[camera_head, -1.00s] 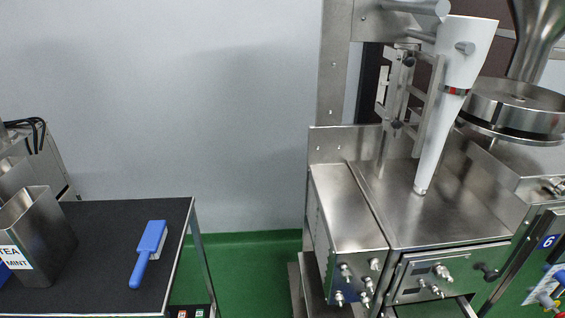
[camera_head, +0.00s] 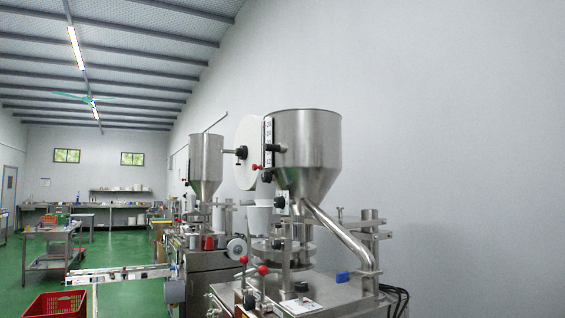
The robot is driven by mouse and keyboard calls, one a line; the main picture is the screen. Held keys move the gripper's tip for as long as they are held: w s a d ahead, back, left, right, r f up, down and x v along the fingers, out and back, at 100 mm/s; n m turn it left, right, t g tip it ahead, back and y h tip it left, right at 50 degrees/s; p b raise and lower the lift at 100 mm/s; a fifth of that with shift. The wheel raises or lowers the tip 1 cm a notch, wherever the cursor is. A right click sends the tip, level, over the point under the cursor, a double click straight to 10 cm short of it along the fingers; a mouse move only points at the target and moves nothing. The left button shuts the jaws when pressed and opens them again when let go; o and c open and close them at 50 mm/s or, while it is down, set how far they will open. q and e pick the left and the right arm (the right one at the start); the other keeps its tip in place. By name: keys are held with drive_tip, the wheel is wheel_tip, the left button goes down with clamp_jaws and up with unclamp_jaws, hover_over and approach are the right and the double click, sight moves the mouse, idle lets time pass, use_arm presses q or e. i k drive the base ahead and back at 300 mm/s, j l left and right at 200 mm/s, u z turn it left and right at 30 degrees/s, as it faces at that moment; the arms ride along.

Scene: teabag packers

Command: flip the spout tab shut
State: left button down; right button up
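A steel hopper (camera_head: 307,155) stands on the nearer packing machine. A slanted steel spout tube (camera_head: 340,237) runs from below the hopper down to the right. I cannot make out a spout tab or tell whether it is open or shut. A second, smaller hopper (camera_head: 206,165) stands on the machine farther back. Neither of my grippers is in view.
Red-knobbed levers (camera_head: 263,270) stick up at the front of the nearer machine. A small blue object (camera_head: 342,277) sits by the tube's lower end. A red crate (camera_head: 55,305) is at lower left. Green floor (camera_head: 125,297) is open beyond it. A wall is on the right.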

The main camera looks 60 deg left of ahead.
sight(344, 277)
drive_tip(key=u, duration=1.35)
